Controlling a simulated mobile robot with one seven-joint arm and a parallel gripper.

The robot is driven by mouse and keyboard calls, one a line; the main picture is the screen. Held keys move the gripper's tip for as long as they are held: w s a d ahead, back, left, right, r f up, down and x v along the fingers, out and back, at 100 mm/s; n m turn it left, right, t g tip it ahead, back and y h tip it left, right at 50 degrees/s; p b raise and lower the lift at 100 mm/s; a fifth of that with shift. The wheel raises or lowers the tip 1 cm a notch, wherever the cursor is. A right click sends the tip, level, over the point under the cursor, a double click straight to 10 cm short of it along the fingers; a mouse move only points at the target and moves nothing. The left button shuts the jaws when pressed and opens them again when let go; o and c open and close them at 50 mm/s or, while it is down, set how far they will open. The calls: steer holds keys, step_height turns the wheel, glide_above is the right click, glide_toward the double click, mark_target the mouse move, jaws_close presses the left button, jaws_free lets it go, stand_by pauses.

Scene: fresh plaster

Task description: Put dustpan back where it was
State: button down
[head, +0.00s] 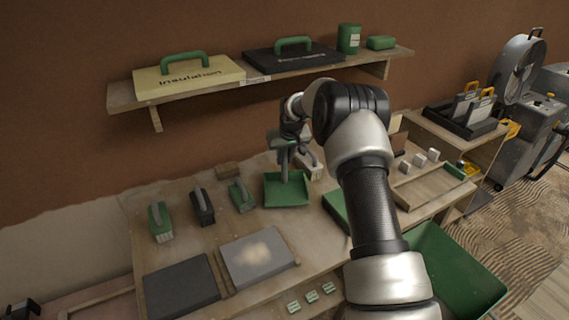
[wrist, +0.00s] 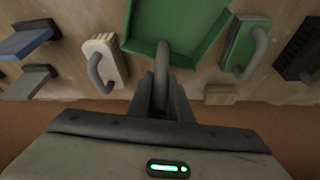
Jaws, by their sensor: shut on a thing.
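The green dustpan (head: 286,191) is at the back middle of the workbench, its open pan toward the front. It also shows at the top of the wrist view (wrist: 180,25), with its grey handle toward me. My gripper (head: 286,155) is above the back of the dustpan and shut on its handle. In the wrist view the fingers (wrist: 161,92) close around the handle end. I cannot tell whether the pan touches the bench top or hangs just above it.
A small brown block (head: 228,170) lies behind. A wall shelf (head: 260,80) hangs above. The workbench (head: 150,262) has slabs in front; a green bin (head: 455,275) stands at right.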

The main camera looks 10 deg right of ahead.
mark_target(286, 169)
steer(key=shift+f, duration=1.1)
steer(key=shift+f, duration=0.2)
steer(key=c, duration=1.6)
jaws_free()
steer(key=shift+r, duration=0.1)
steer(key=shift+r, duration=0.1)
